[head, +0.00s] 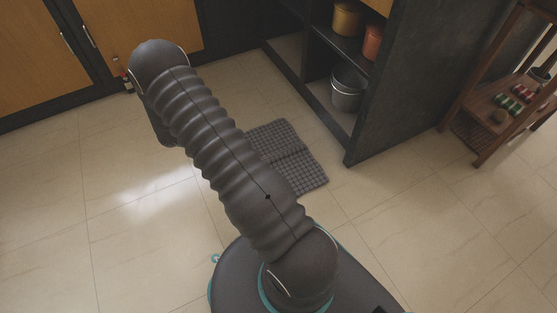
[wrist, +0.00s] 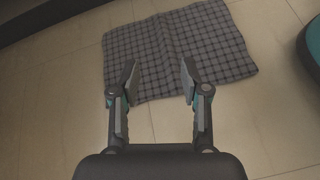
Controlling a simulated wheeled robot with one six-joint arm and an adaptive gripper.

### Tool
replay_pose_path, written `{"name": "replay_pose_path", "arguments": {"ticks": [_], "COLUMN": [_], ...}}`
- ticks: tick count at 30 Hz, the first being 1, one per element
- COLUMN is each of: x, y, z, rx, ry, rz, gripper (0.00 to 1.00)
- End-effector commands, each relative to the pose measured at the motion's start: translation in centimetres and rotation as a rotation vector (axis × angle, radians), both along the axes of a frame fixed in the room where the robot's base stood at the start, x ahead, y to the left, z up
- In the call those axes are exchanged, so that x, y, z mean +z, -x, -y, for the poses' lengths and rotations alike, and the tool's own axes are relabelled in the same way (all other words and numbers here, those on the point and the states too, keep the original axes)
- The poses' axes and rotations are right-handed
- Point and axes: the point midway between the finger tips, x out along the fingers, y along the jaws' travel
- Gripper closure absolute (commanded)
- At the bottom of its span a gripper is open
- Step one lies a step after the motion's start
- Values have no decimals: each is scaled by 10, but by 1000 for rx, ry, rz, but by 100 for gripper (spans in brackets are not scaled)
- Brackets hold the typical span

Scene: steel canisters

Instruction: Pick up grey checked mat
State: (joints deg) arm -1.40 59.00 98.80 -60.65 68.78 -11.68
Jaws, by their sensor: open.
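The grey checked mat (head: 294,160) lies on the tiled floor in the head view, beside the dark shelf unit. My arm hides its left part there. In the wrist view the mat (wrist: 215,50) lies flat with a few creases, across the upper middle. My gripper (wrist: 160,72) is open and empty. Its two fingertips show over the near part of the mat, one on each side. I cannot tell how high above the mat they are. My gripper is hidden in the head view.
A dark shelf unit (head: 415,80) stands right of the mat, with a grey bucket (head: 347,90) and pots inside. A wooden rack (head: 495,85) stands at the far right. Wooden cabinets (head: 140,30) line the back left. The tiled floor (head: 90,200) at left is clear.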

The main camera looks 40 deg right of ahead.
Motion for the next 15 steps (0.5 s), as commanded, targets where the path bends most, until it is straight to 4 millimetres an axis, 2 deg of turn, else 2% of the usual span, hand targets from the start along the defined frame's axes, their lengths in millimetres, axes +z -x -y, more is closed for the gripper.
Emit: {"name": "replay_pose_path", "arguments": {"ticks": [1, 6, 9, 15], "x": [-26, -83, -104, -122], "y": [2, 5, 7, 11], "z": [3, 11, 13, 20], "rx": [25, 107, 138, 162], "ry": [17, 61, 76, 88], "rz": [-41, -138, -174, -201], "gripper": [54, 54, 54, 54]}}
